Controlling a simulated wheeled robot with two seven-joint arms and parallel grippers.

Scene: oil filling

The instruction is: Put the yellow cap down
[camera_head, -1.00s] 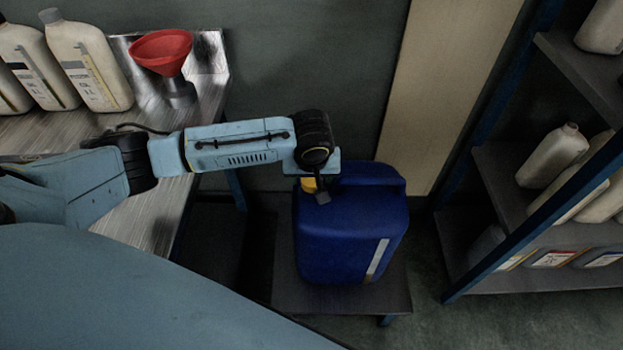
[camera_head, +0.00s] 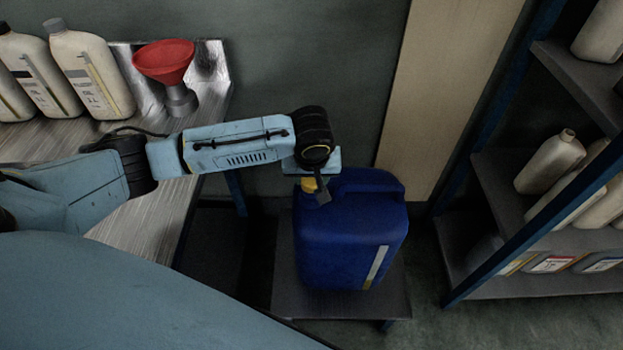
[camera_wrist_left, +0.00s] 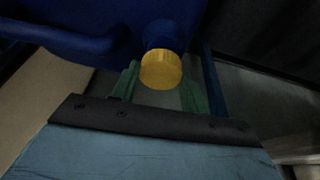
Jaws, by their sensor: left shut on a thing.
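The yellow cap (camera_head: 309,185) shows only in part in the head view, under my left wrist. In the left wrist view the yellow cap (camera_wrist_left: 160,69) is at the neck of the blue canister (camera_wrist_left: 100,35). The blue canister (camera_head: 345,240) stands upright on a low dark stand. My left gripper (camera_head: 316,188) is at the canister's top left corner, shut on the cap. Its greenish fingers (camera_wrist_left: 160,88) show on both sides of the cap in the wrist view. Whether the cap is loose from the neck cannot be told. My right gripper is out of view.
A metal table (camera_head: 150,215) at left holds a red funnel (camera_head: 164,62) and several pale bottles (camera_head: 92,75). The low stand (camera_head: 300,300) has a bare strip in front of the canister. A shelf (camera_head: 500,290) with more bottles stands at right.

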